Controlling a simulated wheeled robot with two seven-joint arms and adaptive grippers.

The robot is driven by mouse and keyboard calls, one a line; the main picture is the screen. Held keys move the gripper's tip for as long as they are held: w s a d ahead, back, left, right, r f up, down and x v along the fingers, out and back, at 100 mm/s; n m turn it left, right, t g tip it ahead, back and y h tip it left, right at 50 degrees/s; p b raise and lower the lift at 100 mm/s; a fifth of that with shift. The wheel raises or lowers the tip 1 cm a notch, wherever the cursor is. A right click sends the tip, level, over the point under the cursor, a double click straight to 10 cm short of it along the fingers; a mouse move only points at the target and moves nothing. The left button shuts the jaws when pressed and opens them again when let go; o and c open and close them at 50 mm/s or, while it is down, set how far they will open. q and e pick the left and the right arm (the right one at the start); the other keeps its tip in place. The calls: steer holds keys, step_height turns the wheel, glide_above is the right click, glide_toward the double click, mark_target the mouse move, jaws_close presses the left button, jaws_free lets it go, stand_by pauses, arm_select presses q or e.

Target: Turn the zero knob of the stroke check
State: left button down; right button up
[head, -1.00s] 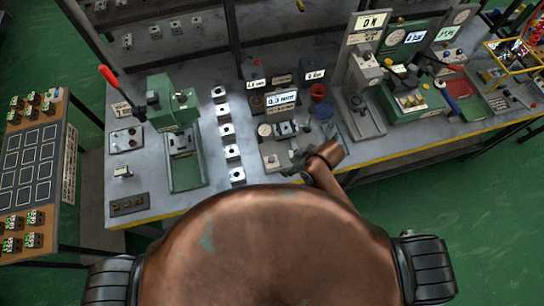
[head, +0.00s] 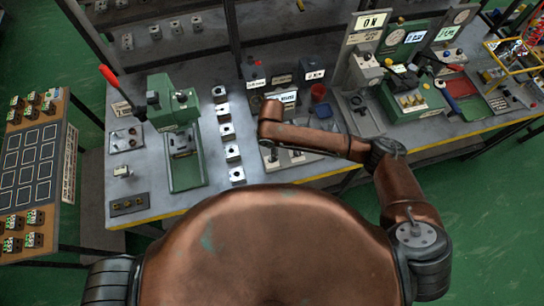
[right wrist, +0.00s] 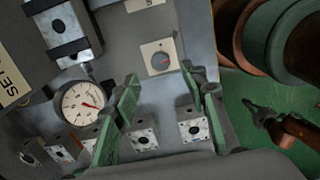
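In the right wrist view, a small round grey knob (right wrist: 160,62) with a red mark sits on a pale square plate, beyond my fingertips. It appears to be the zero knob. A white dial gauge (right wrist: 85,106) with a red needle is to its left. My right gripper (right wrist: 166,82) is open, with its green fingers apart and nothing between them; the knob lies ahead of the gap, not visibly touched. In the head view my copper right arm covers the knob and gripper. What looks like my left gripper (right wrist: 262,112) hangs over the green floor; its opening is unclear.
Several metal blocks, such as one block (right wrist: 193,128), stand beside the fingers. A dark fixture with a silver block (right wrist: 70,28) is at upper left.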

step_height(320, 180, down, 7)
steer(key=shift+r, duration=0.15)
steer(key=shift+c, duration=0.4)
jaws_close()
stand_by(0.3)
steer(key=m+p, duration=0.1)
steer(key=p, duration=0.1)
steer(key=m+p, duration=0.1)
steer(key=p, duration=0.1)
steer(key=shift+r+m, duration=0.25)
steer(key=shift+m, duration=0.05)
steer(key=shift+f+m+p, duration=0.2)
steer(key=shift+m+p, duration=1.4)
steer(key=shift+p, duration=0.25)
